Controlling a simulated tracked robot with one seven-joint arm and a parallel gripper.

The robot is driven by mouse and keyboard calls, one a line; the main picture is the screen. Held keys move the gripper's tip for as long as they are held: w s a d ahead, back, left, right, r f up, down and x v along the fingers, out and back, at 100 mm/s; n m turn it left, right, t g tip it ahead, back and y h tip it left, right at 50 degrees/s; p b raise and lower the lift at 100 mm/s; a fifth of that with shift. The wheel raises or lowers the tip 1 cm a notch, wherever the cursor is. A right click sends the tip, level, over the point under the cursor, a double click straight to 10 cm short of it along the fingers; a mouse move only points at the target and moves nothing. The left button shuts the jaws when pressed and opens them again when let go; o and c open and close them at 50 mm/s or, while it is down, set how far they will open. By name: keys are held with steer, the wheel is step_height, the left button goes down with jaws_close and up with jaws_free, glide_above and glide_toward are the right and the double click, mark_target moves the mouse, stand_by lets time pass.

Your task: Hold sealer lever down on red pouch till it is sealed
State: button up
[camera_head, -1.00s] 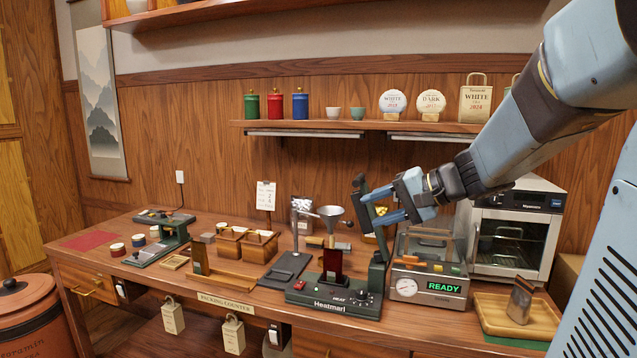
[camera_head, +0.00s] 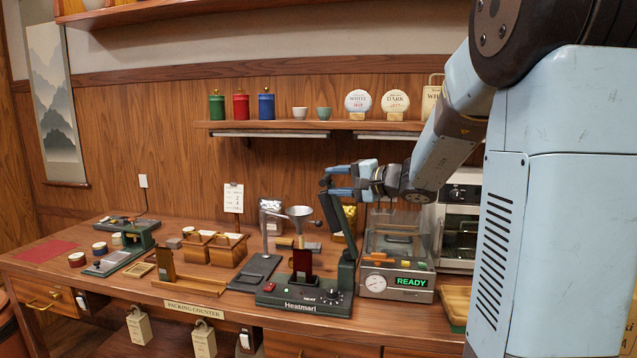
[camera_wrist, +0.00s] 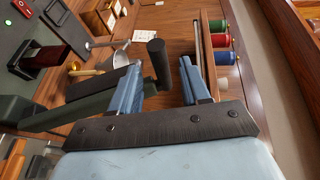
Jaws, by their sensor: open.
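The green Heatmarl sealer (camera_head: 303,300) stands at the counter's front edge. Its dark lever (camera_head: 346,248) is raised, rising from the sealer's right side; it also shows in the wrist view (camera_wrist: 62,112). The red pouch (camera_head: 302,262) stands upright in the sealer, and its dark red side shows in the wrist view (camera_wrist: 48,56). My gripper (camera_head: 338,181) is open at the top of the lever. In the wrist view, the black handle (camera_wrist: 158,62) shows between the two blue fingers. I cannot tell whether either finger touches it.
A chamber machine reading READY (camera_head: 397,281) stands right of the sealer. A funnel on a stand (camera_head: 299,213) is behind it to the left. Wooden boxes (camera_head: 227,250) and a green press (camera_head: 125,254) lie farther left. A shelf with canisters (camera_head: 240,105) hangs above.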

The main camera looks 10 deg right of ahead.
steer(key=x, duration=0.6)
steer(key=shift+c, duration=0.4)
steer(key=shift+f, duration=0.1)
jaws_close()
steer(key=shift+s+d, duration=0.1)
